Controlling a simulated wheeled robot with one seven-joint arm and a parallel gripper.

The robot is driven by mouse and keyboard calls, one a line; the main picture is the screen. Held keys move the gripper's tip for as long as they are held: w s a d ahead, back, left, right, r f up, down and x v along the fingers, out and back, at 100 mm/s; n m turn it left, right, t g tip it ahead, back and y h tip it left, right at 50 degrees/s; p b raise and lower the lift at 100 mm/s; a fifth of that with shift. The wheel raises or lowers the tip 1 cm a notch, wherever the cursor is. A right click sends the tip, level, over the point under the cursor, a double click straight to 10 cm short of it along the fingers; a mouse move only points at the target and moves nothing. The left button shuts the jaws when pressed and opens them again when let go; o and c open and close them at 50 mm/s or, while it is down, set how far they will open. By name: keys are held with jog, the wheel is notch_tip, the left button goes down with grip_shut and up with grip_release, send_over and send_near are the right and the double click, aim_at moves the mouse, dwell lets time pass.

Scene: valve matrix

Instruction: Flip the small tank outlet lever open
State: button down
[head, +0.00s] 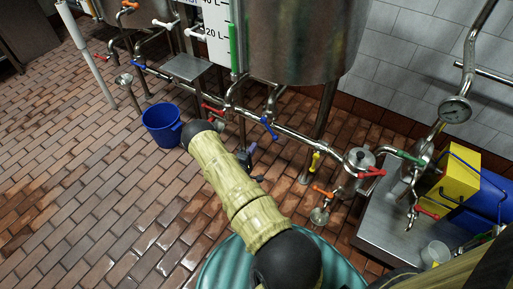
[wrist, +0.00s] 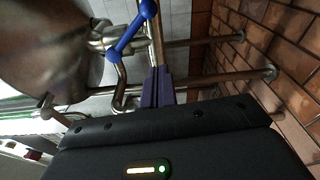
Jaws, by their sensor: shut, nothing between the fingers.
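A blue lever (head: 269,127) sits on the steel pipework under the big central tank (head: 300,40). A blue lever (wrist: 132,32) also shows large in the wrist view, on a pipe fitting beside a rounded steel tank (wrist: 45,40). My gripper (head: 250,158) is below the pipe in the head view, left of and nearer than the central blue lever. In the wrist view its dark purple fingers (wrist: 158,75) are closed together and empty, apart from the blue lever in the picture. No label shows which lever is the small tank outlet.
Other levers are red (head: 213,109), yellow (head: 315,161), orange (head: 324,191) and green (head: 410,157). Another blue lever (head: 138,66) is at the left tank. A blue bucket (head: 161,125) stands on the brick floor. A teal drum (head: 225,267) is in front. Floor at left is clear.

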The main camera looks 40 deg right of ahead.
aim_at(271, 131)
jog(key=d+b, duration=0.3)
jog(key=d, duration=0.5)
jog(key=shift+w+r, duration=0.15)
jog(key=shift+w, duration=0.05)
jog(key=shift+s+d+r+n+p, duration=0.2)
jog(key=shift+s+r+n+p, duration=0.1)
jog(key=shift+s+n+p, duration=0.15)
dwell(0.6)
jog(key=s+d+r+n+g+p, duration=0.1)
jog(key=s+r+n+p, duration=0.1)
jog(key=r+n, duration=0.3)
jog(key=shift+s+d+r+n+g, duration=0.3)
jog(key=shift+s+n, duration=0.35)
jog(key=shift+n, duration=1.2)
jog(key=shift+f, duration=0.1)
